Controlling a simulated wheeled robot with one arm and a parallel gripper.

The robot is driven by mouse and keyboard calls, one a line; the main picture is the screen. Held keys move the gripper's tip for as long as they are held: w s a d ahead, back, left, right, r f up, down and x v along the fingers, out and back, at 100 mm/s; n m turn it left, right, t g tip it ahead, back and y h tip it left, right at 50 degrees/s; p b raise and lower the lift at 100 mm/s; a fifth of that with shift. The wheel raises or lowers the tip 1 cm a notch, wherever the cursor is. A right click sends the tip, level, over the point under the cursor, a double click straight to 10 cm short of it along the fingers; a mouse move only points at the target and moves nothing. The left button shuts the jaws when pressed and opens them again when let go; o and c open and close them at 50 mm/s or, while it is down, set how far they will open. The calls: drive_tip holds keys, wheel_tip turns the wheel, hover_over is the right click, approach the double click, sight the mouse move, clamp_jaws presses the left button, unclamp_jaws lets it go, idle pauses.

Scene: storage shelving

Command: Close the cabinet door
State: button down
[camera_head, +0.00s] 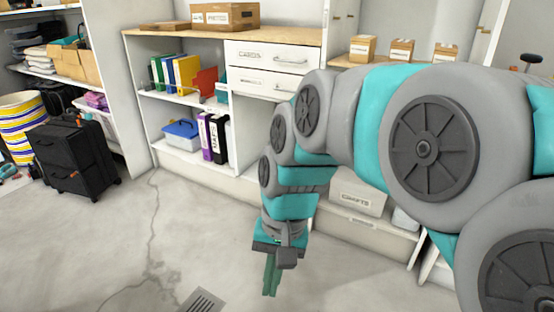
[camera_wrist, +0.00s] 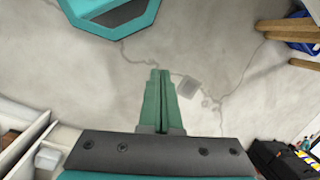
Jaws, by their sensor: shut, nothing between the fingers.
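A white cabinet stands behind my arm in the head view. Its upper part is open, with a white door panel (camera_head: 341,30) at its left side and another upright white panel (camera_head: 490,32) at its right side. I cannot tell for sure whether the right panel is a door. My arm hides much of the cabinet's lower part. My gripper (camera_head: 270,292) hangs low in front of the shelving, pointing down over the floor, apart from the cabinet. In the wrist view its green fingers (camera_wrist: 160,74) are together and empty, above bare concrete.
Small cardboard boxes (camera_head: 401,50) stand on the cabinet's shelf. A white drawer unit (camera_head: 266,55) is left of it, with binders (camera_head: 213,137) beside it. A black suitcase (camera_head: 73,158) stands at the left. A floor drain (camera_head: 202,302) lies on open floor.

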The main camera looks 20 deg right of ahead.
drive_tip(key=w+d+r+m+t+y, duration=0.1)
drive_tip(key=w+d+r+m+y, duration=0.1)
drive_tip(key=w+d+r+m, duration=0.45)
drive_tip(key=w+d+r+m+t+y, duration=0.15)
drive_tip(key=w+m, duration=0.25)
drive_tip(key=w, duration=0.5)
drive_tip(key=w+d+r+m+t+b, duration=0.1)
drive_tip(key=w+d+r+m+t, duration=0.15)
drive_tip(key=d+m, duration=0.45)
drive_tip(key=w+d+r+m+t+b, duration=0.15)
drive_tip(key=w+d+m, duration=0.25)
drive_tip(key=d, duration=0.8)
drive_tip(key=w+a+f+y, duration=0.1)
drive_tip(key=w+a+f, duration=0.6)
drive_tip(key=a, duration=0.1)
drive_tip(key=shift+w+a+f+n, duration=0.2)
drive_tip(key=shift+a+f+n, duration=0.15)
drive_tip(key=shift+f, duration=0.05)
